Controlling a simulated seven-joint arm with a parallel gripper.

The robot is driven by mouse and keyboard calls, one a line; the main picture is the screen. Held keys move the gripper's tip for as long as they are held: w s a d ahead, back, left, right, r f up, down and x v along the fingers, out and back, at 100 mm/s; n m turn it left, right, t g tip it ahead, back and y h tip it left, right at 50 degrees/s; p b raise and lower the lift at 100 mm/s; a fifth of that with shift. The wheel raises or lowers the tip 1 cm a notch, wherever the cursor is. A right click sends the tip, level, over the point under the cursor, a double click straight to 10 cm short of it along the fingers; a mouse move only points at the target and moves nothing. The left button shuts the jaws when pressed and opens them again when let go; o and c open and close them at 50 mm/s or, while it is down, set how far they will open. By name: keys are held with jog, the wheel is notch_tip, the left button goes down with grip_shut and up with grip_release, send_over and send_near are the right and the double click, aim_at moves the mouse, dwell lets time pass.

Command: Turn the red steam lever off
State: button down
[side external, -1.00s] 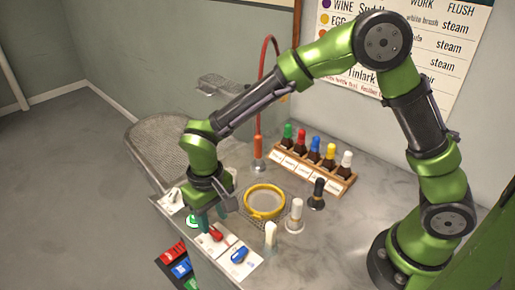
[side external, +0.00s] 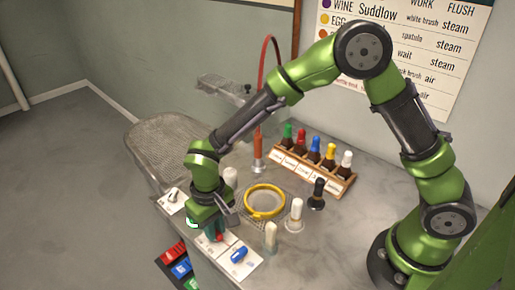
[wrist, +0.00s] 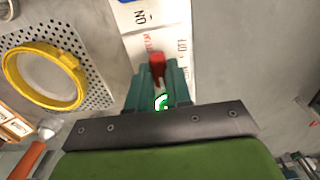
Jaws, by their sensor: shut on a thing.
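The red steam lever (wrist: 157,66) sits on a white label plate (wrist: 181,48) with printing partly legible as STEAM and OFF. In the wrist view my gripper (wrist: 158,75) has its two teal fingers closed around the lever, one on each side. In the side external view my gripper (side external: 212,236) points down at the plate by the counter's front edge. Only a bit of the red lever (side external: 220,238) shows there. The fingers hide much of the lever, and I cannot tell which marking it points to.
A blue lever (side external: 239,255) is just right of the red one. A yellow hoop (side external: 264,201) lies on a perforated plate behind. White-topped tools (side external: 295,214) and a black one (side external: 317,194) stand nearby. A bottle rack (side external: 311,172) is farther back.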

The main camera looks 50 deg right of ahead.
jog(key=shift+n, duration=0.3)
jog(key=n, duration=0.3)
jog(key=shift+n, duration=0.3)
jog(key=n, duration=1.3)
jog(key=shift+n, duration=0.3)
dwell(0.3)
jog(key=c, duration=1)
grip_release()
jog(key=shift+c, duration=0.2)
notch_tip(320, 180, up, 17)
